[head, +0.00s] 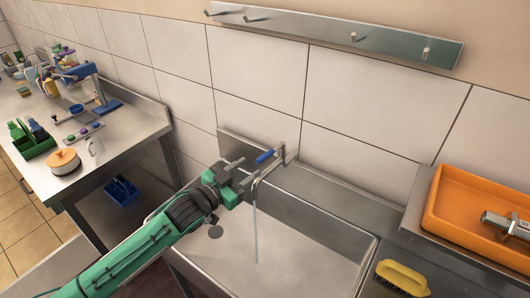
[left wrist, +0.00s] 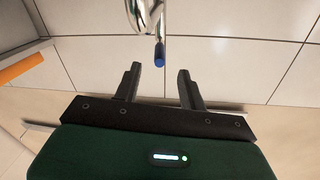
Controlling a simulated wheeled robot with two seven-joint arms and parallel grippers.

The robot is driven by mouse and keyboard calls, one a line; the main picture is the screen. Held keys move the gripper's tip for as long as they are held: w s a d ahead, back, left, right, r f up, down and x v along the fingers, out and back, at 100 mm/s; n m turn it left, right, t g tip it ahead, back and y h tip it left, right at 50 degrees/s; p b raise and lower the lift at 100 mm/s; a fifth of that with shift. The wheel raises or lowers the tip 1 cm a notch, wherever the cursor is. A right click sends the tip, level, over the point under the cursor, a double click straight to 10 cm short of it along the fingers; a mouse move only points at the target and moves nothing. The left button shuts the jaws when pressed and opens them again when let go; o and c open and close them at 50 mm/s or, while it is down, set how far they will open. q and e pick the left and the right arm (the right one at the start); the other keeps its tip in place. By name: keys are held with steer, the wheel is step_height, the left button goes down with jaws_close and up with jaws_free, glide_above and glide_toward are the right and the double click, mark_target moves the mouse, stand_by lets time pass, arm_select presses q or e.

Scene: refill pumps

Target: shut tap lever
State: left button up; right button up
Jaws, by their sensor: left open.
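The tap (head: 282,158) stands at the back wall of the sink and has a lever with a blue grip (head: 265,156). A thin stream of water (head: 256,230) falls from the tap's spout into the steel sink (head: 315,254). My left gripper (head: 246,173) is open and empty, just in front of and left of the tap, close to the lever. In the left wrist view the blue grip (left wrist: 160,54) shows just beyond the gap between the two open fingers (left wrist: 158,82), with the shiny tap (left wrist: 145,14) behind. My right gripper is not in view.
A yellow brush (head: 402,277) lies on the counter right of the sink. An orange tray (head: 455,222) with a metal object (head: 505,226) is farther right. A steel table (head: 115,150) with pumps, bottles and a pot stands left. A hook rail (head: 335,34) is on the wall.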

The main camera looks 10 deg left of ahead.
mark_target(265, 156)
arm_select(q)
steer(key=p+x, duration=0.2)
steer(key=x, duration=0.6)
steer(key=shift+d, duration=0.1)
jaws_close()
